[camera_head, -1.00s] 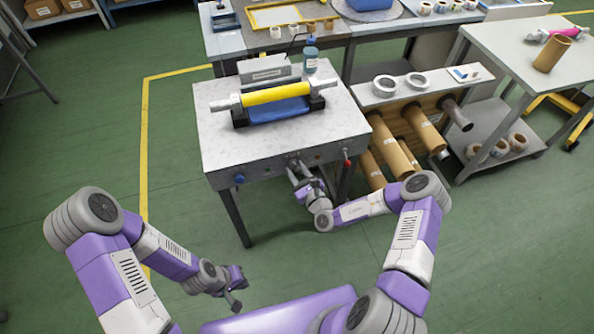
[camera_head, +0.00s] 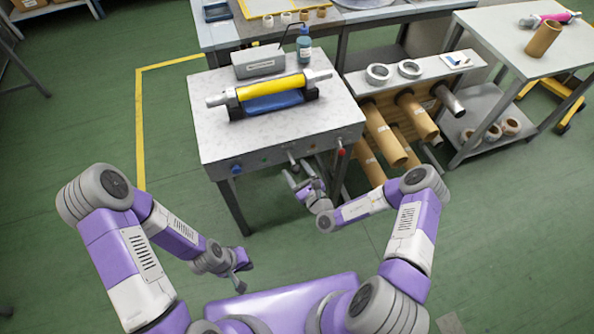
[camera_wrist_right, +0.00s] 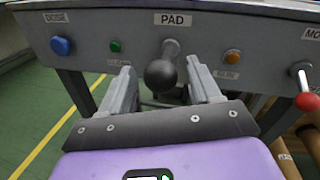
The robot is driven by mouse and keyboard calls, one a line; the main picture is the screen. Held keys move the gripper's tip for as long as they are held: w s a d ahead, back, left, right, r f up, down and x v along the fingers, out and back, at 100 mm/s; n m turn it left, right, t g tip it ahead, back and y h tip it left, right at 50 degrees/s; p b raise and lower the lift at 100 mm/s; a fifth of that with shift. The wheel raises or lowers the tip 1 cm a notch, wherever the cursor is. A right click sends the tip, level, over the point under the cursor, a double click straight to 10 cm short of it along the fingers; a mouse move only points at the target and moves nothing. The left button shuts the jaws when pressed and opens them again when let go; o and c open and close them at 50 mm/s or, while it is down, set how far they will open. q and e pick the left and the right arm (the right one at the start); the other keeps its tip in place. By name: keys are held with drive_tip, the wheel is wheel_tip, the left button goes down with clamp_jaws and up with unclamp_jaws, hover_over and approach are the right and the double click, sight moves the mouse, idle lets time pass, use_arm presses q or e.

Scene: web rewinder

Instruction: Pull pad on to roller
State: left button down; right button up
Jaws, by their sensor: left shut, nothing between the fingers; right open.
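The yellow roller (camera_head: 271,88) lies across dark end supports on the grey machine table, with a blue pad (camera_head: 275,103) along its front side. In the right wrist view, a black ball-ended lever (camera_wrist_right: 160,75) sticks out below the PAD label (camera_wrist_right: 172,19) on the front panel. My right gripper (camera_wrist_right: 166,88) is open, its fingers on either side of the black ball, and I cannot tell whether they touch it. In the head view my right gripper (camera_head: 301,178) is at the table's front. My left gripper (camera_head: 240,277) is shut and empty, low and away from the table.
On the panel are a blue button (camera_wrist_right: 61,46), a green button (camera_wrist_right: 115,46), an orange button (camera_wrist_right: 232,56) and a red-knobbed lever (camera_wrist_right: 306,100) at the right. A rack of brown tubes (camera_head: 384,135) stands right of the table. Green floor is clear at left.

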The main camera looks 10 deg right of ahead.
drive_tip(key=p+v, duration=0.1)
drive_tip(key=v, duration=0.6)
drive_tip(key=shift+s+p, duration=0.25)
drive_tip(key=shift+p, duration=0.1)
drive_tip(key=shift+r, duration=0.1)
